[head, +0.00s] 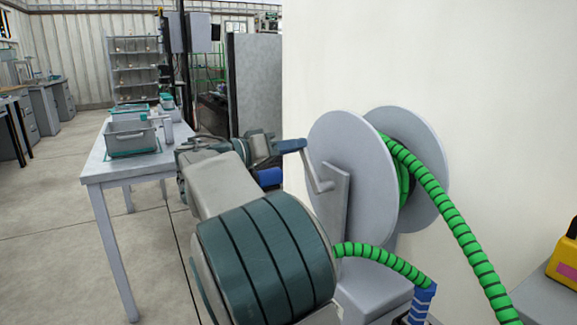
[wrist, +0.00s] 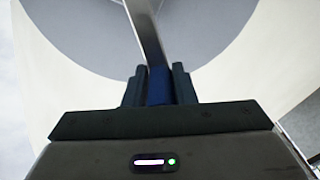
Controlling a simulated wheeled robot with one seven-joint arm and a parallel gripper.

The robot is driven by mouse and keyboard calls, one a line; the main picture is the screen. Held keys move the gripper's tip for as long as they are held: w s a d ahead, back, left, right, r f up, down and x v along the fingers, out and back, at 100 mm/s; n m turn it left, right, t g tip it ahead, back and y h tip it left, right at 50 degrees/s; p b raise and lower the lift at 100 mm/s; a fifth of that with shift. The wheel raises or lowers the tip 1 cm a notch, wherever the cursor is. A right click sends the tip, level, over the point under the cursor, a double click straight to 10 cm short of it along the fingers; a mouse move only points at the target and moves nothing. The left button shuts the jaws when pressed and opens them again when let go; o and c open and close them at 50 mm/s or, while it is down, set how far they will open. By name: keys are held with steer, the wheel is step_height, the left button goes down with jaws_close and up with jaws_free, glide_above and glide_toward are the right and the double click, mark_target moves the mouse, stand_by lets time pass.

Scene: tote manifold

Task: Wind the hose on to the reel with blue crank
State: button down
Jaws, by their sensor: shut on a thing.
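The reel (head: 350,150) has two grey discs and stands against the pale wall in the head view. Its grey crank arm (head: 317,177) ends in a blue crank handle (head: 292,146). My gripper (head: 278,148) is at that handle. In the wrist view my gripper (wrist: 159,88) is shut on the blue handle (wrist: 159,84), one finger on each side, with the crank arm (wrist: 145,35) running up from it. The green hose (head: 450,220) with dark bands passes between the discs and runs down to the right. How much is wound is mostly hidden by the near disc.
Another green hose length (head: 385,258) leads to a blue end piece (head: 421,302) low in front. A yellow item (head: 565,262) sits on a grey surface at right. A table (head: 95,168) with grey bins (head: 131,138) stands at left. Floor between is open.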

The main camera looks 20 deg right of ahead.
steer(key=shift+s+r+m+b, duration=0.15)
steer(key=shift+s+m+b, duration=0.25)
steer(key=shift+m+b, duration=0.15)
steer(key=c, duration=1.2)
jaws_free()
steer(key=shift+a, duration=0.1)
steer(key=shift+r, duration=0.1)
steer(key=s+a+p, duration=0.2)
steer(key=a+p, duration=0.1)
steer(key=a, duration=1)
steer(key=shift+s+a, duration=0.25)
steer(key=shift+s, duration=0.1)
